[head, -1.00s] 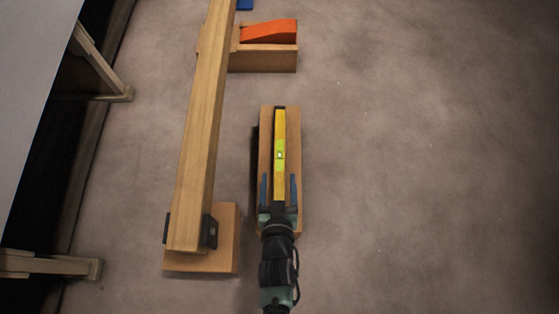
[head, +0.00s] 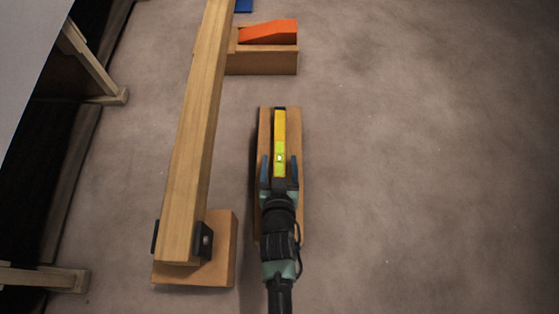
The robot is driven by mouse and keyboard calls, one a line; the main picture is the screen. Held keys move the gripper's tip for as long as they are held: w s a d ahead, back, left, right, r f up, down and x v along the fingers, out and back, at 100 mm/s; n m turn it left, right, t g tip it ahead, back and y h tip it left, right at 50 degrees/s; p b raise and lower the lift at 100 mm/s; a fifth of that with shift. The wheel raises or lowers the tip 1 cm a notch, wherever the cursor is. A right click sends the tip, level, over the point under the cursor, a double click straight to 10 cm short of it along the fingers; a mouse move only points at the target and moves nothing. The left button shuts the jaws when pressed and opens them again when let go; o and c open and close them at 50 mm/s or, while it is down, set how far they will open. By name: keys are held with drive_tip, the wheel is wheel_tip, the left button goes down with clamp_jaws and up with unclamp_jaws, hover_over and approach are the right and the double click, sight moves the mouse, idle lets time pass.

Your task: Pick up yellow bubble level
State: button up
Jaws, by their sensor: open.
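The yellow bubble level (head: 280,133) lies lengthwise on top of a narrow wooden block (head: 264,130). It has a dark far end and a small bright vial near its visible near part. My gripper (head: 279,160) is over the near part of the level, with its two blue fingers apart, one on each side of it. The near end of the level is hidden under my gripper. I cannot tell whether the fingers touch the level or how high they are above the block.
A long wooden beam (head: 195,130) runs left of the block, its near end in a dark bracket on a wooden base (head: 221,250). An orange wedge (head: 270,32) sits on another wooden block (head: 265,62) ahead. The floor (head: 430,160) on the right is clear.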

clamp_jaws()
drive_tip(key=shift+r, duration=0.15)
idle(0.4)
